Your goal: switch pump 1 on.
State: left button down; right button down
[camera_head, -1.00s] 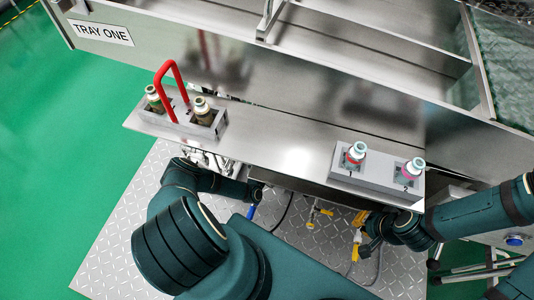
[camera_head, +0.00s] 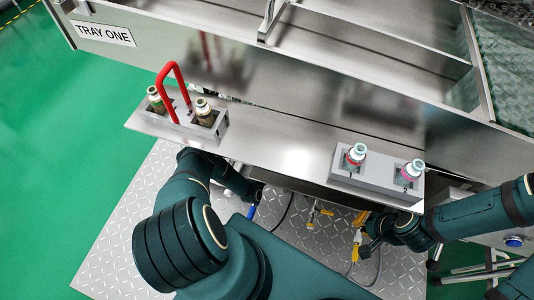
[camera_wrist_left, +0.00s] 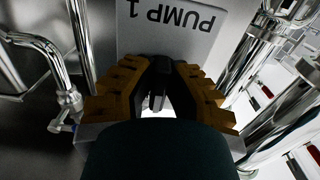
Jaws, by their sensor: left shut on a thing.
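In the left wrist view a grey panel labelled PUMP 1 (camera_wrist_left: 175,28) shows with its text upside down. My left gripper (camera_wrist_left: 158,92) is in front of its edge, its amber-padded fingers closed on a small dark part (camera_wrist_left: 156,102), which looks like the pump 1 switch; the fingers hide most of it. I cannot tell which way it is set. In the head view the left gripper is not clear, with the left arm reaching under the steel shelf. My right gripper (camera_head: 358,229) is below the shelf's right part, its yellow fingers apart and empty.
Pipes (camera_wrist_left: 55,60) flank the panel.

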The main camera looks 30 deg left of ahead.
dwell(0.4)
pick_arm(q)
jog(key=c, duration=1)
grip_release()
